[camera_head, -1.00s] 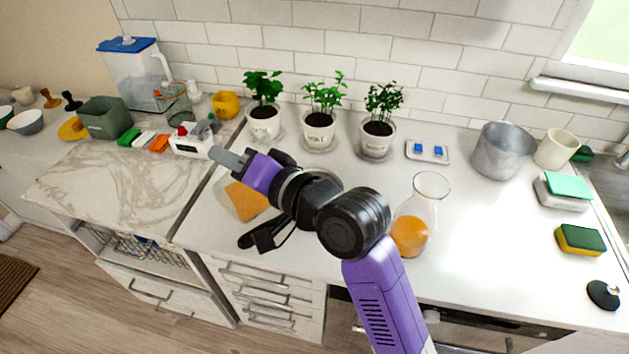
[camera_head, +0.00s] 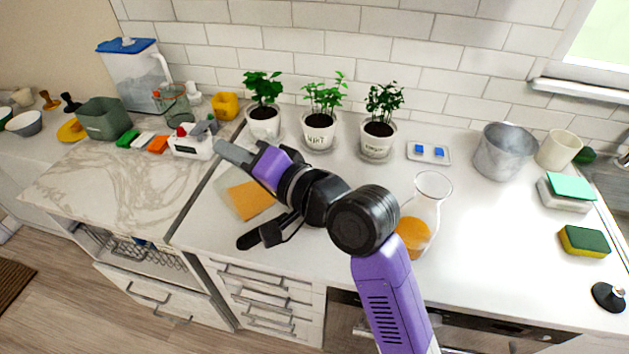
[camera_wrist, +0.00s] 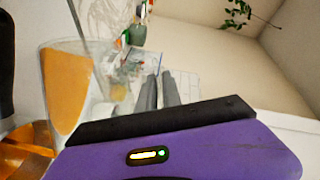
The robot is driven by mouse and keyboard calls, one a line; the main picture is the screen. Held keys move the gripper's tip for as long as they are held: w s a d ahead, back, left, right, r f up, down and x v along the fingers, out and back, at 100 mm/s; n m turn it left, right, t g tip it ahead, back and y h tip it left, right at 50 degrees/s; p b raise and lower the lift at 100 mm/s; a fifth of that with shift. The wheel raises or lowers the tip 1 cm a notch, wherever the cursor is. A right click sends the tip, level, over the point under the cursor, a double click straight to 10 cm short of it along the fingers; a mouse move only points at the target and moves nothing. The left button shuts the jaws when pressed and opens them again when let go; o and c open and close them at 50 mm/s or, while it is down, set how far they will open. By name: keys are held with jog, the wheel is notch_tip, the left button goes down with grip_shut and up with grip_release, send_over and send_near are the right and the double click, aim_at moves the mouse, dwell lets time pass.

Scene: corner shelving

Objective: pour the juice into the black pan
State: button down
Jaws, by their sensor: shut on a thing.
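A clear glass carafe (camera_head: 416,228) with orange juice in its lower part stands upright on the white counter, partly behind my arm in the head view. A long black handle (camera_head: 252,240) lies on the counter near its front edge. What it belongs to, perhaps the black pan, is hidden behind my arm. My gripper (camera_head: 228,151) reaches left above the counter, well away from the carafe. In the wrist view its two grey fingers (camera_wrist: 159,92) stand close together. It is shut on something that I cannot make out.
An orange-topped flat thing (camera_head: 248,201) lies below my gripper. A white device (camera_head: 190,141) stands beyond the fingertips. Several potted plants line the wall. A metal pot (camera_head: 502,152), a cream mug (camera_head: 558,149) and sponges (camera_head: 584,241) stand right. The counter's right middle is clear.

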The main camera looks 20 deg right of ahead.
jog(key=shift+d+r+b, duration=0.1)
jog(key=shift+d+b, duration=0.2)
jog(key=shift+w+d+r+m, duration=0.1)
jog(key=shift+d+r+m, duration=0.05)
jog(key=shift+d+m, duration=0.2)
